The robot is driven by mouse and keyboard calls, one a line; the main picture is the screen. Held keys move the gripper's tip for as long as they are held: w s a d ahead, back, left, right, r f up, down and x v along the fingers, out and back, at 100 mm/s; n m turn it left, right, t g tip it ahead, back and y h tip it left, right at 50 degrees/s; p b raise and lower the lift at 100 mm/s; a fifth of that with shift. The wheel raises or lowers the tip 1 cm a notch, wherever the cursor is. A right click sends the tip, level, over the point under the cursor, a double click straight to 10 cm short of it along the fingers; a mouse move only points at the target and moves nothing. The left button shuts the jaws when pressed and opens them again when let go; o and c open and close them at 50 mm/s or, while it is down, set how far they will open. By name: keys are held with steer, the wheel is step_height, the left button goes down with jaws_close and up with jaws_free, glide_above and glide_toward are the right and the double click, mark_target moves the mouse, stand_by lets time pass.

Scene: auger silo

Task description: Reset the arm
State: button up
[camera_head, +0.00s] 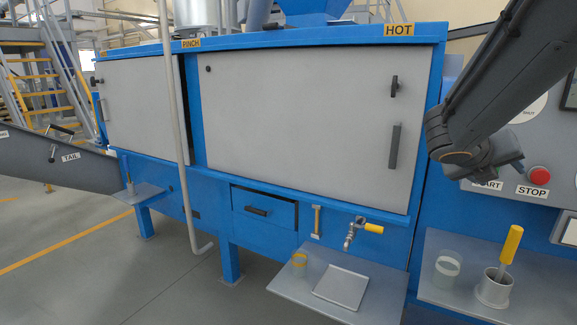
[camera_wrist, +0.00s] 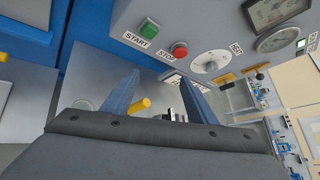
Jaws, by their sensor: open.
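My arm (camera_head: 500,75) reaches in from the upper right of the head view, in front of the control panel on the right of the blue machine. Its wrist end covers part of the panel near the START label. The fingers do not show clearly in the head view. In the wrist view my gripper (camera_wrist: 158,92) is open, its two fingers apart with nothing held between them. Beyond the fingers are a yellow handle (camera_wrist: 140,105) and a grey shelf. The green START button (camera_wrist: 148,27) and red STOP button (camera_wrist: 179,50) are above the fingers, apart from them.
A metal cup (camera_head: 494,289) with a yellow-handled tool and a clear beaker (camera_head: 446,270) stand on the right shelf. A yellow-handled tap (camera_head: 370,228) sticks out above the lower shelf (camera_head: 290,280). A hooked rod (camera_head: 180,150) hangs before the doors. The floor at left is open.

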steer(key=s+a+f+m+g+y, duration=0.25)
steer(key=s+a+f+m, duration=0.25)
steer(key=a+f+m, duration=0.25)
steer(key=s+a+f+m+g+y, duration=0.2)
steer(key=s+a+f+m+y, duration=0.3)
steer(key=f+m, duration=0.4)
steer(key=s+a+f+m+y, duration=0.2)
steer(key=a+f+m, duration=0.1)
steer(key=a+m, duration=0.4)
steer(key=s+a+f+m+g+y, duration=0.1)
steer(key=s+a+f+m+y, duration=0.1)
steer(key=a+m, duration=0.5)
steer(key=shift+s+a+f+m+p, duration=0.3)
steer(key=shift+s+a+f+m, duration=0.05)
steer(key=shift+s+a+f, duration=0.3)
